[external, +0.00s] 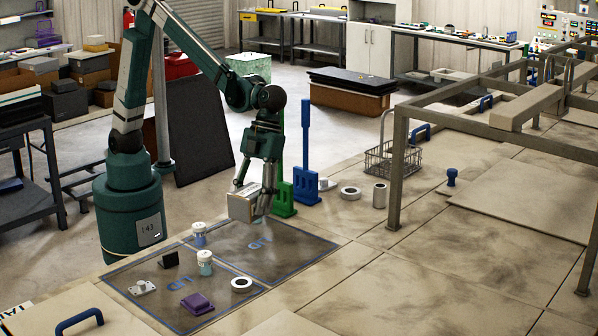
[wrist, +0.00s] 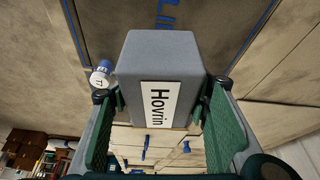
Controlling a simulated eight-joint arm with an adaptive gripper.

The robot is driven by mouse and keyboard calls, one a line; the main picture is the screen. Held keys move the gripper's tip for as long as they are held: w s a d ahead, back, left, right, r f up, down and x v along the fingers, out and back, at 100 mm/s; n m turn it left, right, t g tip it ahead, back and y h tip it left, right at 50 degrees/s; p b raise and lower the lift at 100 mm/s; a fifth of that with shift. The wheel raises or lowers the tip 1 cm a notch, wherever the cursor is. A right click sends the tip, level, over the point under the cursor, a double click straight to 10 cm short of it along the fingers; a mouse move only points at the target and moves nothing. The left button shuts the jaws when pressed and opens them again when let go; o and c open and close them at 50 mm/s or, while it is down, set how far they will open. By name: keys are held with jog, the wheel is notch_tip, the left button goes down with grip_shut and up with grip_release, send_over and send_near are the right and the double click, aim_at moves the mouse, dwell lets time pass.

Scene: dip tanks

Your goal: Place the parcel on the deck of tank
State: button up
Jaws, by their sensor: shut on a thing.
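The parcel (external: 241,207) is a grey box with a white label. In the wrist view the parcel (wrist: 165,55) fills the middle, and its label reads "Hovrin". My gripper (external: 262,195) is shut on it, with a green finger pad on each side in the wrist view (wrist: 160,108). The parcel is held above the tan deck (external: 405,235), over the rear part of a dark area (external: 285,262) outlined in blue and lettered in blue. My gripper hides part of the parcel in the external view.
Two white-capped bottles (external: 205,262) (external: 199,233), a purple block (external: 197,303), a white ring (external: 242,283) and small parts stand on the outlined areas. Green (external: 285,198) and blue (external: 306,160) stands rise behind my gripper. A metal frame (external: 397,180) spans the right.

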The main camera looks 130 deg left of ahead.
jog(key=w+a+m+g, duration=0.2)
jog(key=w+a+m, duration=0.2)
jog(key=a, duration=1.3)
jog(key=w+a+m+g+y, duration=0.1)
jog(key=w+a+m, duration=0.4)
jog(key=a, duration=1.2)
jog(key=shift+m+g, duration=0.4)
jog(key=shift+m, duration=0.4)
jog(key=shift+f, duration=0.1)
jog(key=shift+f, duration=0.1)
jog(key=shift+f+p, duration=0.5)
jog(key=shift+f, duration=2.5)
jog(key=shift+f, duration=1.9)
jog(key=shift+f, duration=0.2)
